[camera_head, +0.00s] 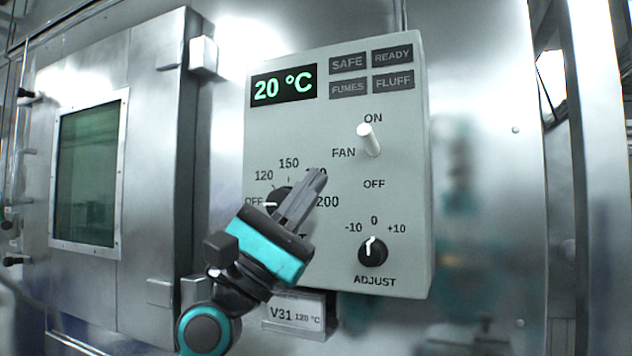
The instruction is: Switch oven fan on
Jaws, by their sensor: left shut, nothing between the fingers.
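The oven control panel (400,215) is a pale grey box on the metal wall. Its fan switch (369,140) is a white lever between the ON and OFF labels, right of the word FAN. The lever's free end appears higher than its base, toward ON. My left gripper (317,172) is shut and empty, with its grey fingers pointing up and right. It is left of and below the switch, apart from it in the picture. It covers part of the temperature dial (270,203). My right gripper is not in view.
The display (284,88) reads 20 °C in green. Four dark indicator labels, such as SAFE (348,63), sit beside it. An ADJUST knob (373,252) is at lower right. The oven door (150,150) with a green window (88,175) stands at left.

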